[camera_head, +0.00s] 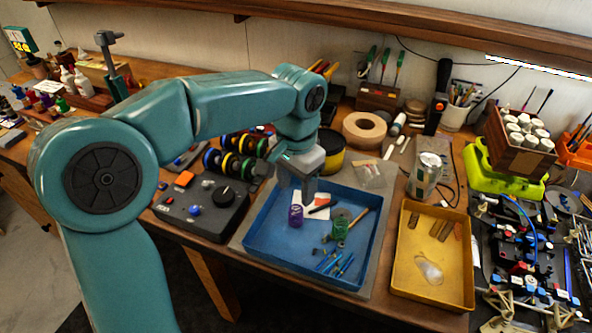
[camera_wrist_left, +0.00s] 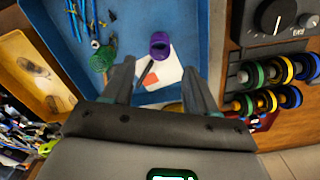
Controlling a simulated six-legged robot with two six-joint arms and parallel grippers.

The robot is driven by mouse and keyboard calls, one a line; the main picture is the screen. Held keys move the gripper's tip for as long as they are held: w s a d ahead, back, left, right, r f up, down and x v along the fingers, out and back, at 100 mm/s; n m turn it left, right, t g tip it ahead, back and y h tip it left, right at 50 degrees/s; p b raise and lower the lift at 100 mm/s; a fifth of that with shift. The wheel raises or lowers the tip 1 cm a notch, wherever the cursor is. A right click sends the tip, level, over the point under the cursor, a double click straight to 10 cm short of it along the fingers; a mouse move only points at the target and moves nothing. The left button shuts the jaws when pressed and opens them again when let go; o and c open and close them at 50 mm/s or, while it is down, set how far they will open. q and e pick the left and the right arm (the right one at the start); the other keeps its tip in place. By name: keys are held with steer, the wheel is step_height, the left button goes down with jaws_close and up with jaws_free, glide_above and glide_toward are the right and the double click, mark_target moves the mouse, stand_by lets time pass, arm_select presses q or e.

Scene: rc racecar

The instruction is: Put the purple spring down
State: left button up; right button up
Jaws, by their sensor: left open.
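The purple spring (camera_head: 296,215) stands in the blue tray (camera_head: 262,243), toward its left side, next to a white and red card. It also shows in the left wrist view (camera_wrist_left: 160,44), beyond the gap between the fingers. My left gripper (camera_head: 297,190) is over the tray's back part. Its two fingers are spread apart in the left wrist view (camera_wrist_left: 160,85), with nothing between them, and the spring is apart from them. A green spring (camera_head: 340,228) stands farther right in the tray. My right gripper is in neither view.
Blue rods (camera_head: 335,264) and a dark pen (camera_head: 322,207) lie in the tray. A yellow tray (camera_head: 405,278) stands to its right. A black control box (camera_head: 205,205) and colored wheels (camera_head: 235,153) are at its left. A tape roll (camera_head: 364,130) is behind.

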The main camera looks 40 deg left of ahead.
arm_select(q)
step_height(320, 180, up, 4)
steer(key=shift+f, duration=0.1)
steer(key=shift+w, duration=0.1)
stand_by(0.4)
